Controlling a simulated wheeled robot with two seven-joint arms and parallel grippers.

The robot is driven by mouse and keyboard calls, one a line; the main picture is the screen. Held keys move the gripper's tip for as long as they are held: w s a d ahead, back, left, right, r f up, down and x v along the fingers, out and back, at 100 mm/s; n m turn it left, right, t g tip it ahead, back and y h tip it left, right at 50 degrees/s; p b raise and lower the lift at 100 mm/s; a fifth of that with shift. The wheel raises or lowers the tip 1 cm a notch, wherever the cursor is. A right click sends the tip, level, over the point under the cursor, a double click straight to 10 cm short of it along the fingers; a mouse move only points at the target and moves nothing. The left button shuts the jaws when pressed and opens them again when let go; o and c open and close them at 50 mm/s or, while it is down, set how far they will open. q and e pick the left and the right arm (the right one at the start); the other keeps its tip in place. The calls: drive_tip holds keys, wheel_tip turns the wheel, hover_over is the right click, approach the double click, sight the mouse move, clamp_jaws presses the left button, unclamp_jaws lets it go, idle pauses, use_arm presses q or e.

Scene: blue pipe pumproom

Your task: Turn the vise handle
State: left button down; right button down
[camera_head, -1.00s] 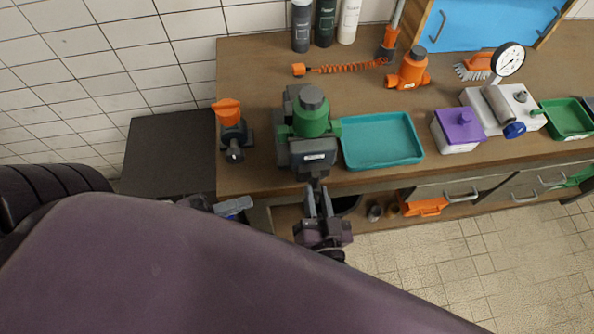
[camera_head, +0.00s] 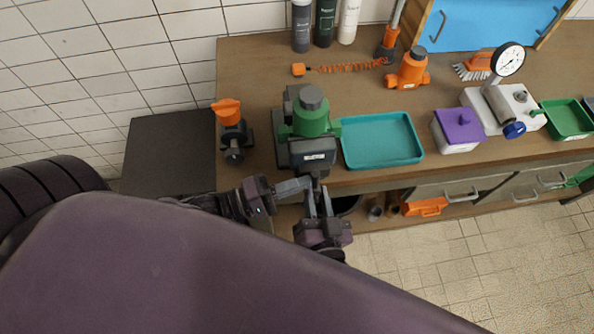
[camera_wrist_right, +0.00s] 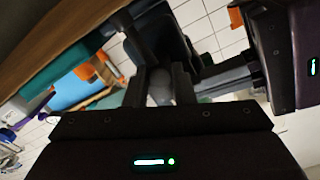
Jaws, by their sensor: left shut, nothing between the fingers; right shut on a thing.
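The vise (camera_head: 309,125), dark grey with green parts, is mounted at the workbench's front edge. In the right wrist view its dark body (camera_wrist_right: 165,38) is close ahead. My right gripper (camera_head: 318,192) is in front of the vise, below its front block. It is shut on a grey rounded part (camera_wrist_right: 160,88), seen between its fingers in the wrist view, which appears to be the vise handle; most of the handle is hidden. My left gripper (camera_head: 308,184) is shut and empty, its fingers pointing right, close beside the right fingers. I cannot tell whether it touches the handle.
A teal tray (camera_head: 382,141) lies right of the vise. An orange-topped tool (camera_head: 231,125) stands to its left. A purple-lidded box (camera_head: 458,130) and a gauge device (camera_head: 499,100) are farther right. My dark body covers the lower left.

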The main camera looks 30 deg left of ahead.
drive_tip(key=shift+s+d+f, duration=0.1)
drive_tip(key=shift+s+f, duration=0.15)
drive_tip(key=shift+f, duration=0.25)
drive_tip(key=shift+s, duration=0.15)
drive_tip(key=c, duration=1.6)
unclamp_jaws()
drive_tip(key=shift+r, duration=0.1)
drive_tip(key=o, duration=0.4)
drive_tip(key=shift+d+r, duration=0.1)
drive_tip(key=shift+r, duration=0.1)
use_arm(q)
drive_tip(key=shift+w+d+r, duration=0.1)
drive_tip(key=shift+d+r, duration=0.2)
drive_tip(key=shift+d, duration=0.4)
use_arm(e)
drive_tip(key=shift+d+r, duration=0.1)
